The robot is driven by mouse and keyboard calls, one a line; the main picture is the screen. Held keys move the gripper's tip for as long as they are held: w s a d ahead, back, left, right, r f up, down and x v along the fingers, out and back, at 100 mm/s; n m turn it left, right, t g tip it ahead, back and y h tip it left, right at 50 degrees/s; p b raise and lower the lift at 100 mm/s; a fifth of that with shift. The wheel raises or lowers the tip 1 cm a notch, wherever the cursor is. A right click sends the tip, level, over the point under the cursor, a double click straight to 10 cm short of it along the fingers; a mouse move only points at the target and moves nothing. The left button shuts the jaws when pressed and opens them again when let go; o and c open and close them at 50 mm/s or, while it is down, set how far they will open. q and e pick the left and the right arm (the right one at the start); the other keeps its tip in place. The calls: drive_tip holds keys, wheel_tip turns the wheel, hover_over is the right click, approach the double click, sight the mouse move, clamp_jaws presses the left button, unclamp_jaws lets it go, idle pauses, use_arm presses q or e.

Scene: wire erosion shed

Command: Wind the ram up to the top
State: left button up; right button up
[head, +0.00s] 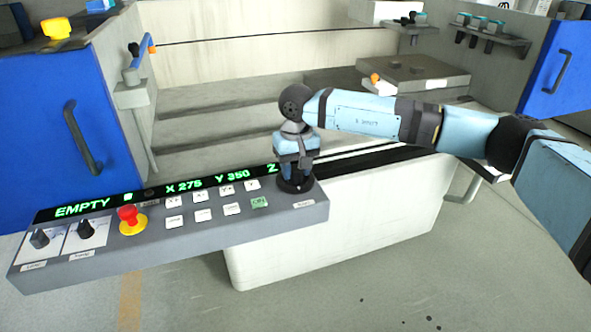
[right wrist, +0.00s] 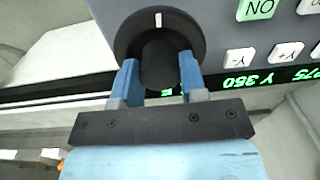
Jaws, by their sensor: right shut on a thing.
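A round black knob (head: 297,186) sits at the right end of the grey control panel (head: 200,240). My right gripper (head: 296,172) reaches down onto it from above. In the right wrist view, its two blue fingers (right wrist: 159,72) are shut on the raised grip of the knob (right wrist: 180,32), one on each side. A white mark on the knob's disc shows at the top of that view. The green display (head: 184,186) reads EMPTY, X 275, Y 350 and Z; the Z value is hidden behind my gripper. The ram cannot be made out. My left gripper is out of view.
The panel also carries a red stop button (head: 128,215), a lit green ON key (head: 259,203), several white keys (head: 202,215) and two small black knobs at left. A blue door (head: 60,130) stands behind at left. Grey blocks (head: 410,75) lie in the machine bay.

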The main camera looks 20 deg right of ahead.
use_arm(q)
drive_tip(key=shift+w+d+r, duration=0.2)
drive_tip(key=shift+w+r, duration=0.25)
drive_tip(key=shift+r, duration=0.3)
use_arm(e)
drive_tip(key=shift+n, duration=0.9)
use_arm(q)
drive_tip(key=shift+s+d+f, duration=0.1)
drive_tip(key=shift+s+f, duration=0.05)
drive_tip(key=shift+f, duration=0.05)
use_arm(e)
drive_tip(key=o, duration=0.9)
use_arm(q)
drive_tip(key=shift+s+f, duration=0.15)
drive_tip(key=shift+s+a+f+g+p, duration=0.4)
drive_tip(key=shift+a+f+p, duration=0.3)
drive_tip(key=shift+p, duration=0.3)
use_arm(e)
wheel_tip(320, 180, up, 14)
drive_tip(key=shift+d+f, duration=0.1)
drive_tip(key=shift+d, duration=0.05)
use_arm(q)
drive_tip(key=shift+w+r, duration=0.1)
